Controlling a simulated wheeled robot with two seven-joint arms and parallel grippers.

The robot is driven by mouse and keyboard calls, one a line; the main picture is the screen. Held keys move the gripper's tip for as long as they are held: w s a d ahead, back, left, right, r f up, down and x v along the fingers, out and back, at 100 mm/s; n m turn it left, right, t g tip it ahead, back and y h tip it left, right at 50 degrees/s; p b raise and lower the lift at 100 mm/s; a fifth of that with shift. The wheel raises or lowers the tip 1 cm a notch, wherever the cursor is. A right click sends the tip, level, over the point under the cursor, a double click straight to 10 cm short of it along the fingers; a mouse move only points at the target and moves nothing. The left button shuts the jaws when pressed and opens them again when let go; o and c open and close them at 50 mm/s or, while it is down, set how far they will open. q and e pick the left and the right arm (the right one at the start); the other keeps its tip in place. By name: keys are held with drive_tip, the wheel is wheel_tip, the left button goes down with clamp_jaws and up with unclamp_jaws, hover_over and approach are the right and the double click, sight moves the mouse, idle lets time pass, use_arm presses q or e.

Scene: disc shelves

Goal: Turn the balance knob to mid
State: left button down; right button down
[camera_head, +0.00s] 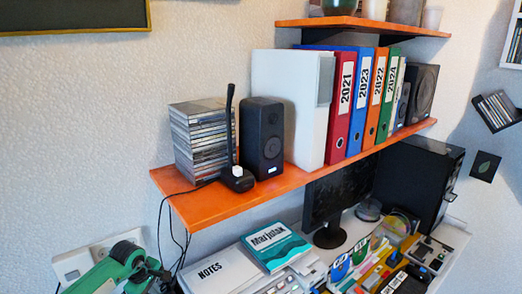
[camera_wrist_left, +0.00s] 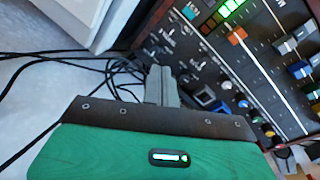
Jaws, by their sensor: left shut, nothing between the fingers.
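In the left wrist view a dark control panel (camera_wrist_left: 215,62) with wooden edging carries small knobs and switches, white lettering, coloured faders and a green lit meter. The lettering is too small and blurred to tell which control is the balance knob or where it points. My left gripper (camera_wrist_left: 160,72) is shut and empty, with its grey fingertips by the panel's near left part; I cannot tell whether they touch it. Its green body fills the bottom of that view. In the head view my green left arm shows at the lower left. My right gripper is not in view.
Black cables (camera_wrist_left: 60,62) run left of the panel, beside a white box-like thing (camera_wrist_left: 85,15). In the head view an orange shelf (camera_head: 215,205) with CD cases (camera_head: 200,145), a speaker (camera_head: 262,140) and binders overhangs the crowded desk, where a monitor (camera_head: 338,192) stands.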

use_arm(q)
drive_tip(key=b+x, duration=0.1)
drive_tip(key=x, duration=0.1)
drive_tip(key=s+b+x, duration=0.1)
drive_tip(key=x, duration=0.1)
drive_tip(key=b+x, duration=0.1)
drive_tip(key=shift+a+f, duration=0.2)
drive_tip(key=shift+f, duration=0.35)
drive_tip(key=shift+f+b, duration=0.55)
drive_tip(key=shift+b, duration=0.05)
drive_tip(key=shift+w+d+r+b, duration=0.1)
drive_tip(key=shift+w+b, duration=0.1)
drive_tip(key=shift+b, duration=0.15)
drive_tip(key=shift+b, duration=0.55)
drive_tip(key=shift+s, duration=0.3)
